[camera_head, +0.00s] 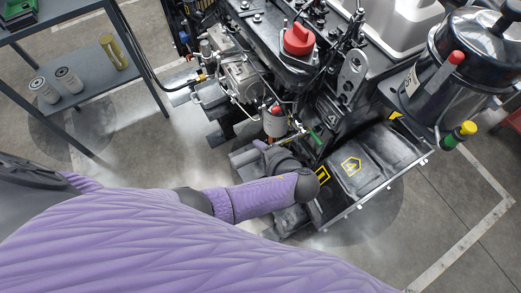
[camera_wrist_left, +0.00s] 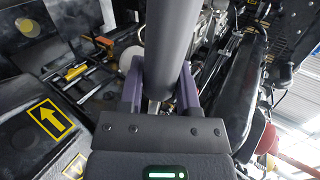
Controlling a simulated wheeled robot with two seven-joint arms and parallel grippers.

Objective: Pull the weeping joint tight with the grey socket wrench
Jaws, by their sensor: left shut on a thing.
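My left gripper (camera_head: 264,146) is low against the side of the diesel engine (camera_head: 240,78), partly hidden by its own wrist in the head view. In the left wrist view the two fingers of this gripper (camera_wrist_left: 160,92) are shut on a smooth grey round bar, which looks like the handle of the grey socket wrench (camera_wrist_left: 170,40). The bar rises toward the top of that view. Its socket end is hidden, so I cannot tell whether it sits on a joint. I cannot make out the weeping joint. My right gripper is not in view.
A black box with a yellow 4 label (camera_head: 351,166) stands right of my wrist. A red cap (camera_head: 298,39) and a steel canister (camera_head: 460,75) are above. A grey shelf (camera_head: 85,75) with filters (camera_head: 68,80) is at upper left. Floor is clear at lower right.

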